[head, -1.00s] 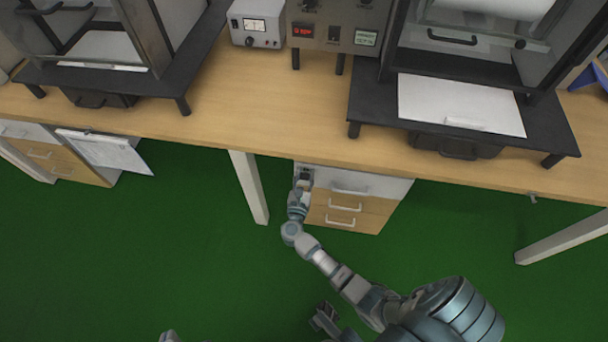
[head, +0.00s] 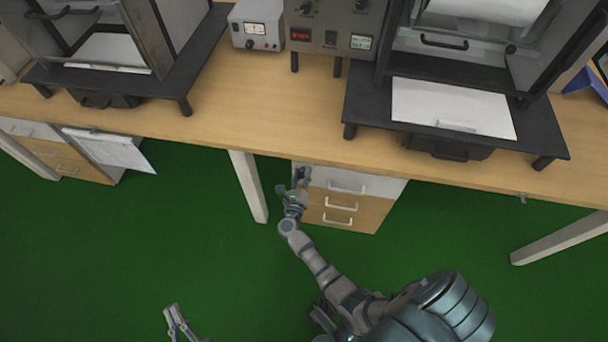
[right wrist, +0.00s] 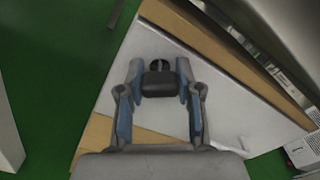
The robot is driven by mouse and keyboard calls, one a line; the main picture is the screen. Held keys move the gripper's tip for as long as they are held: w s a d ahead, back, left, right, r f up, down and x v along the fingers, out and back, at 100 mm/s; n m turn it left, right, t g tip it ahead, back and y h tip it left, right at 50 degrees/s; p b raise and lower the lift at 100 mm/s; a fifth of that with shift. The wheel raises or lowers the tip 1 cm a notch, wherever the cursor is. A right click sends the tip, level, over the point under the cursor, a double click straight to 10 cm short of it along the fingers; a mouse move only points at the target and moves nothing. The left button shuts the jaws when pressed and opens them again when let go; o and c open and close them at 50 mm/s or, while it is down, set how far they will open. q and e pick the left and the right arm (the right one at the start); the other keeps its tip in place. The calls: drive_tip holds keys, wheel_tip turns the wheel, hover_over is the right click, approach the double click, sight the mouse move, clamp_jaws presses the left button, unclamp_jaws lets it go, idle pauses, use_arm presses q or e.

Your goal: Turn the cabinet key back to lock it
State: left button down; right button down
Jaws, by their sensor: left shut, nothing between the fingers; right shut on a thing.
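The cabinet (head: 345,205) stands under the table, with a white top drawer and wooden drawers below, each with a handle. In the right wrist view, the key's dark head (right wrist: 158,84) is at the white drawer front (right wrist: 215,100), with a round dark lock part (right wrist: 158,65) just behind it. My right gripper (right wrist: 157,88) is shut on the key, a finger on each side. In the head view my right gripper (head: 301,177) is at the upper left of the drawer front and hides the key. My left gripper (head: 173,318) is shut and empty, low over the green floor.
The wooden tabletop (head: 270,110) overhangs the cabinet. A white table leg (head: 248,187) stands just left of my right gripper. Black-framed machines and a small power supply (head: 256,24) stand on the table. The green floor (head: 120,240) at left is clear.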

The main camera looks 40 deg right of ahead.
drive_tip(key=n, duration=0.2)
drive_tip(key=p, duration=0.1)
drive_tip(key=shift+w+a+r+n, duration=0.25)
drive_tip(key=shift+w+r+n, duration=0.05)
drive_tip(key=shift+r+n, duration=0.1)
drive_tip(key=n+p, duration=0.1)
drive_tip(key=n, duration=0.1)
drive_tip(key=shift+a+n, duration=0.1)
drive_tip(key=shift+n, duration=0.3)
drive_tip(key=n, duration=0.2)
drive_tip(key=n+p, duration=0.1)
drive_tip(key=shift+a+f+n, duration=0.1)
drive_tip(key=shift+f+n, duration=0.1)
drive_tip(key=shift+n, duration=0.2)
drive_tip(key=shift+f+n, duration=0.15)
drive_tip(key=shift+n, duration=0.65)
use_arm(q)
wheel_tip(320, 180, down, 8)
drive_tip(key=g+y, duration=0.1)
drive_tip(key=g, duration=0.6)
drive_tip(key=shift+w+a+m+y, duration=0.2)
drive_tip(key=shift+a+m+y, duration=0.1)
drive_tip(key=shift+a, duration=0.1)
drive_tip(key=shift+f, duration=0.15)
use_arm(e)
drive_tip(key=shift+f, duration=0.15)
